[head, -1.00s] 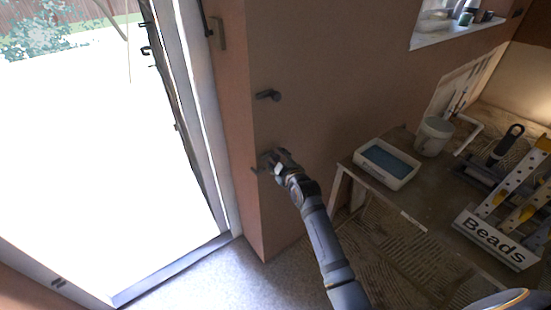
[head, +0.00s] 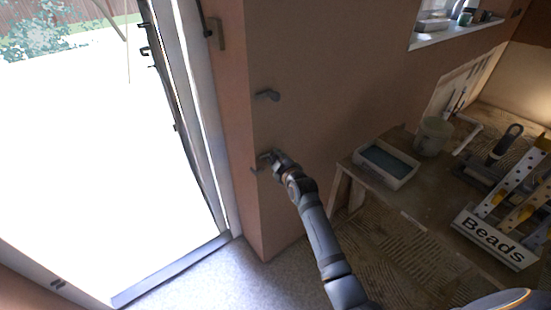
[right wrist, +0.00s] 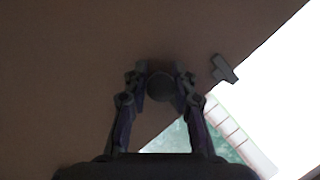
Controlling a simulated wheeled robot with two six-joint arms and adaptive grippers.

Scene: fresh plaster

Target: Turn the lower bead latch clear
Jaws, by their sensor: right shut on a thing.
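The lower bead latch (head: 255,170) is a small dark piece on the wall close to the corner by the doorway, mostly hidden by my right gripper (head: 272,158) in the head view. In the right wrist view my right gripper (right wrist: 160,88) is shut on the lower latch, whose dark round end (right wrist: 160,87) sits between the fingertips. The latch's exact angle is hard to tell. The upper latch (head: 268,96) is a dark lever above it, lying roughly sideways; it also shows in the right wrist view (right wrist: 224,69), apart from the fingers. My left gripper is not in view.
The bright open doorway (head: 100,170) is at left, beyond the wall corner. At right, a low table (head: 408,205) holds a white tray (head: 386,165), a bucket (head: 433,136) and a rack with a "Beads" sign (head: 494,239). The floor (head: 225,280) below the corner is clear.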

